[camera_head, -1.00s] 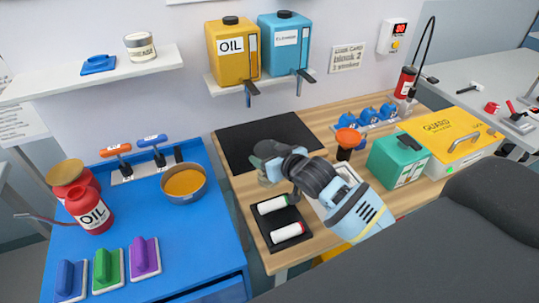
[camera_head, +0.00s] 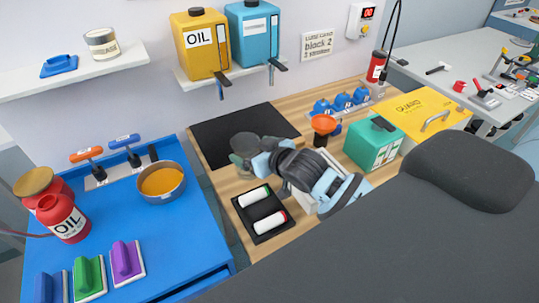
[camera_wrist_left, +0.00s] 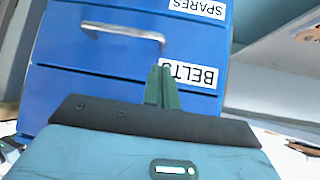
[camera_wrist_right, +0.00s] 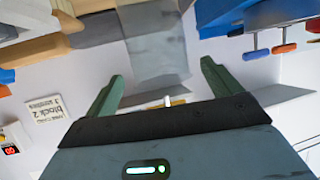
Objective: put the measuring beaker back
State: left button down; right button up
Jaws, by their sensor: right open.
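The measuring beaker (camera_head: 245,146) is a clear grey cup on the wooden bench, at the front edge of the black mat (camera_head: 225,135). My right gripper (camera_head: 252,160) is at the beaker and partly hides it in the head view. In the right wrist view the beaker (camera_wrist_right: 155,45) shows ahead of and between the spread green fingers of my right gripper (camera_wrist_right: 162,80), which is open. Whether the fingers touch it I cannot tell. My left gripper (camera_wrist_left: 164,88) shows only in its wrist view, fingers together and empty, before blue drawers.
A black tray with two white rollers (camera_head: 262,210) lies in front of the beaker. The blue table (camera_head: 185,235) is left.

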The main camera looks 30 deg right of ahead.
pick_arm(q)
jog(key=shift+r, duration=0.1)
pick_arm(e)
jog(key=v, duration=0.8)
jog(key=shift+s, duration=0.15)
